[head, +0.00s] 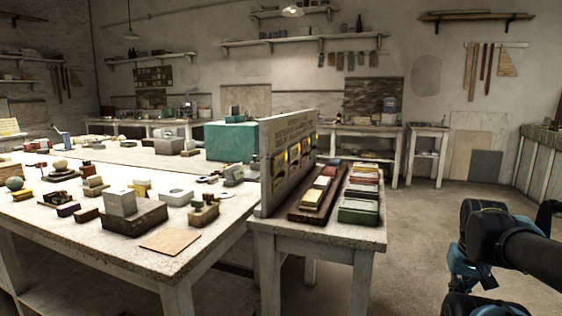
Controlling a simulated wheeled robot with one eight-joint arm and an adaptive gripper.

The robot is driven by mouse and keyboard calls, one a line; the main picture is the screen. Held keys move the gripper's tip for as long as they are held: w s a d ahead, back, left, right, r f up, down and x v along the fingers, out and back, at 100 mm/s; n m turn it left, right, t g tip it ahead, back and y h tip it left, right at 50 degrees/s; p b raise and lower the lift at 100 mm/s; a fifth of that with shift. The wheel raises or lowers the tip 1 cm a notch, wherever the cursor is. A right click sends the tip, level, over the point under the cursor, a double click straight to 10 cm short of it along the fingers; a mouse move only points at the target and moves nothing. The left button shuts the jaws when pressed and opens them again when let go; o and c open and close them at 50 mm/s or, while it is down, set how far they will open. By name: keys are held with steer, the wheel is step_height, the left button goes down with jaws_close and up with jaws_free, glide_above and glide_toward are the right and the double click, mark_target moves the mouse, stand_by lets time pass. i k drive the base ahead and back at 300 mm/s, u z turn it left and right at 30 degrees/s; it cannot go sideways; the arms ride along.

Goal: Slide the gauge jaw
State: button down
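I cannot single out a gauge or its jaw with certainty in the head view. A small grey block-like device (233,175) stands near the right end of the big worktable (150,258), close to an upright board. It is too small to tell whether it has a sliding jaw. Black and blue links of my own arm show at the lower right, over the floor and apart from the tables. My gripper's fingertips do not show.
A side table (375,236) carries the upright board (290,150) and trays of coloured blocks (358,211). A grey block (120,202) on a dark base, a tan plate (170,241) and a teal box (231,140) are on the worktable. Floor at right is clear.

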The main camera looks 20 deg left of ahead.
mark_target(254, 166)
steer(key=k, duration=1.3)
steer(key=u, duration=1.1)
steer(key=i, duration=1)
steer(key=z, duration=0.7)
